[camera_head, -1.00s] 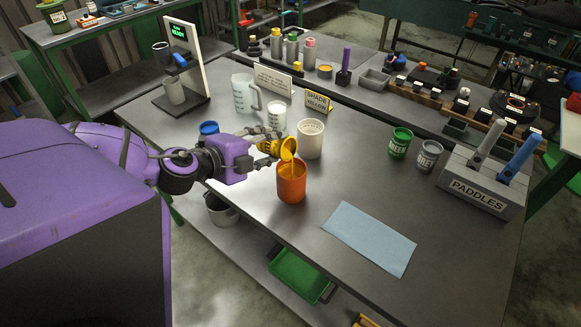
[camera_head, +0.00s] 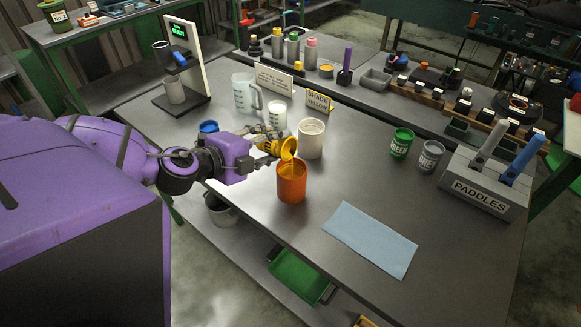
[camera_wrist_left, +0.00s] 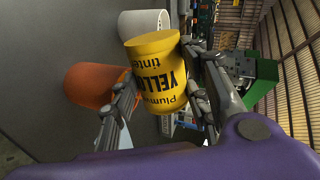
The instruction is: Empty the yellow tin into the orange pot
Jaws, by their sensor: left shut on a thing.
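My left gripper (camera_head: 262,143) is shut on the yellow tin (camera_head: 287,147) and holds it tilted, mouth down to the right, above the orange pot's rim. A yellow stream runs from the tin's lip into the orange pot (camera_head: 292,184), which stands upright on the table. In the left wrist view the tin (camera_wrist_left: 158,75) shows its black lettering between the fingers (camera_wrist_left: 160,100), and the orange pot (camera_wrist_left: 92,84) lies beyond it to the left. How much is left inside the tin is hidden. My right gripper is not in view.
A white pot (camera_head: 311,140) stands close behind the orange pot. Green (camera_head: 401,143) and grey (camera_head: 430,156) tins and the paddle holder (camera_head: 484,184) stand to the right. A blue cloth (camera_head: 370,240) lies at the front. The table between the orange pot and green tin is clear.

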